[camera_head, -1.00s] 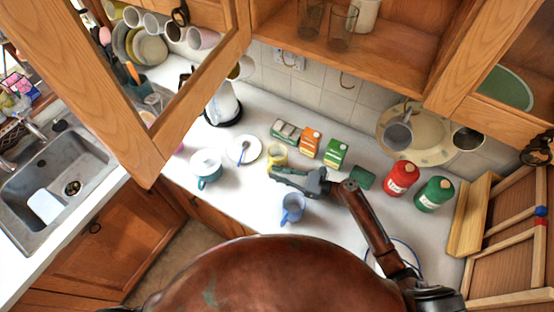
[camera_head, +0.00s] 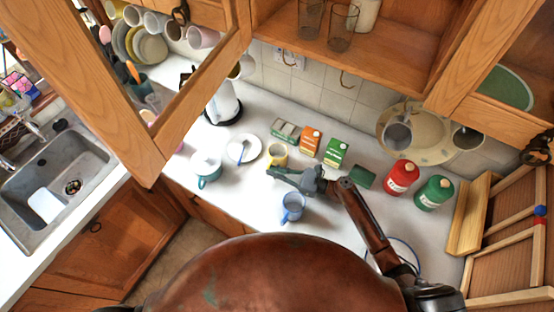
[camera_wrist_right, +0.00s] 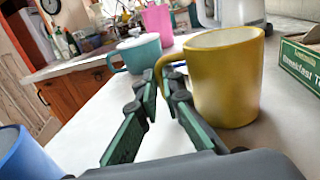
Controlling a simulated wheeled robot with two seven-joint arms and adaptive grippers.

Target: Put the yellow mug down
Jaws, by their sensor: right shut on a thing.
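The yellow mug (camera_head: 277,154) is upright at the middle of the white counter, left of the boxes. In the wrist view the yellow mug (camera_wrist_right: 226,82) fills the right side, its handle toward my fingers. My right gripper (camera_head: 272,171) reaches it from the front right. In the wrist view the right gripper's fingertips (camera_wrist_right: 160,75) are shut on the mug's handle. The mug's base looks at or very close to the counter; I cannot tell whether it touches. My left gripper is not in view.
A blue mug (camera_head: 293,207) stands just in front of my right gripper. A teal mug (camera_head: 207,171) and a white plate (camera_head: 244,149) are to the left. Orange (camera_head: 310,141) and green (camera_head: 336,152) boxes stand right of the yellow mug. Red (camera_head: 401,178) and green (camera_head: 434,192) canisters are farther right.

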